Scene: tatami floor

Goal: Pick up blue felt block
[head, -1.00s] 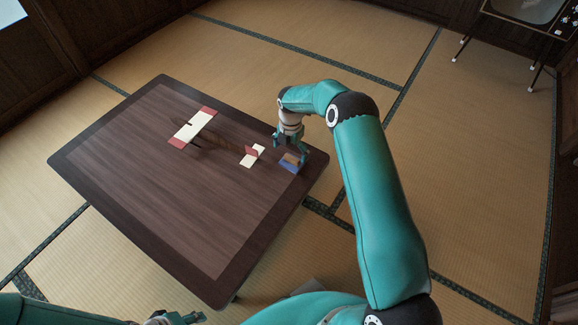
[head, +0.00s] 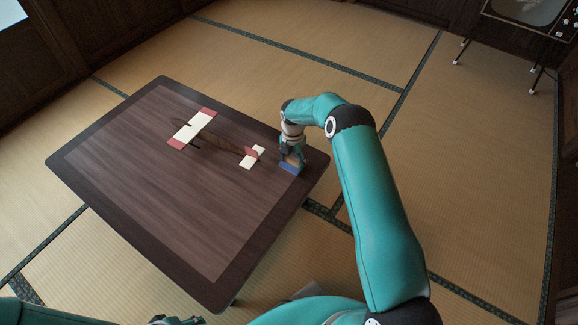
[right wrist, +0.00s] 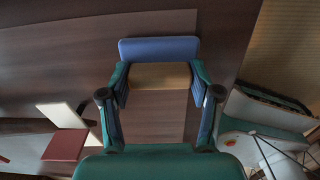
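The blue felt block (head: 290,168) lies near the right-hand edge of the dark wooden table. It has a blue base and a tan wooden top; both show in the right wrist view (right wrist: 158,48). My right gripper (head: 291,159) reaches down over the block with its fingers on either side of the tan part. In the right wrist view the fingers (right wrist: 160,78) look closed against its two sides. The block still appears to rest on the table. My left gripper (head: 178,321) shows only partly at the bottom edge; its opening is unclear.
A toy plane-like model (head: 190,131) with cream and red panels lies on the table (head: 150,210), its tail (head: 252,157) left of my right gripper. The table's front part is clear. A television on legs (head: 525,12) stands far back right.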

